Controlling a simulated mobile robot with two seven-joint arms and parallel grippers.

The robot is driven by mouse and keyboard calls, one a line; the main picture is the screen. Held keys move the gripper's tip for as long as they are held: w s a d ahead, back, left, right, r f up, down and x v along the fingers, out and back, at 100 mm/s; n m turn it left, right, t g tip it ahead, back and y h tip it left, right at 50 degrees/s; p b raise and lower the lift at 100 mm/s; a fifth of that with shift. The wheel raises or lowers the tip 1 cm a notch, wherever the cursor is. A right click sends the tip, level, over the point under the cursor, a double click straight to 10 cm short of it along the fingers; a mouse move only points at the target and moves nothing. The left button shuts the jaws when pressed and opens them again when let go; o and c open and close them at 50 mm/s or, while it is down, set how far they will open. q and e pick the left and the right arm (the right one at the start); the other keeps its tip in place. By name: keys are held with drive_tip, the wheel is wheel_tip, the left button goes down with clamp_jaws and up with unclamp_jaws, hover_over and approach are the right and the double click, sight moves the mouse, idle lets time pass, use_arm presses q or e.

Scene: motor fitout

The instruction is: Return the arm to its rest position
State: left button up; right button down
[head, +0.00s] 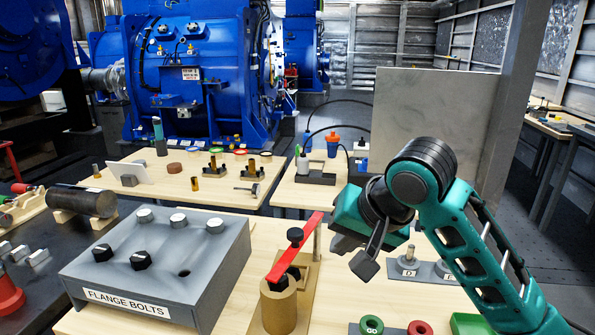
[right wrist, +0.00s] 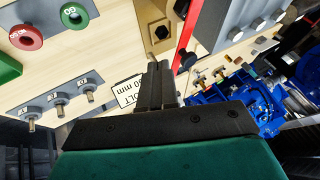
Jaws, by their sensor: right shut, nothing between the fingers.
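My right arm comes in from the right in the head view, and its teal and black gripper (head: 366,266) hangs above the wooden table, to the right of the red bar. The fingers are shut with nothing between them; they also show closed together in the right wrist view (right wrist: 155,85). The gripper appears apart from the things around it. My left arm and gripper are not in view.
A grey FLANGE BOLTS box (head: 215,268) stands left of a red bar (head: 297,246) over a brass cylinder (head: 279,307). A grey stud rack (head: 432,269) and ringed parts (head: 371,325) lie near my right arm. A grey panel (head: 432,115) stands behind.

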drive_tip(key=s+d+f+n, duration=0.1)
drive_tip(key=s+f, duration=0.2)
drive_tip(key=f, duration=0.2)
drive_tip(key=s+f+n, duration=0.1)
drive_tip(key=s+f, duration=0.3)
drive_tip(key=f, duration=0.2)
drive_tip(key=s+d+f, duration=0.1)
drive_tip(key=s+f, duration=0.3)
drive_tip(key=f, duration=0.1)
drive_tip(key=shift+s+d+f+n+g, duration=0.2)
drive_tip(key=shift+d+n+g, duration=0.1)
drive_tip(key=shift+n+g, duration=0.1)
drive_tip(key=s+d+f+n+g+h, duration=0.1)
drive_tip(key=s+d+f, duration=0.2)
drive_tip(key=s, duration=0.4)
drive_tip(key=s+d+f+n+g+h, duration=0.1)
drive_tip(key=s+d+f+h, duration=0.1)
drive_tip(key=s+d+f, duration=0.3)
drive_tip(key=w+a+f+t+y, duration=0.1)
drive_tip(key=w+a+f+t, duration=0.2)
drive_tip(key=w+f+t, duration=0.2)
drive_tip(key=shift+w+a+f+n+t+y, duration=0.35)
drive_tip(key=shift+w+f+n+t+y, duration=0.05)
drive_tip(key=shift+f+t, duration=0.95)
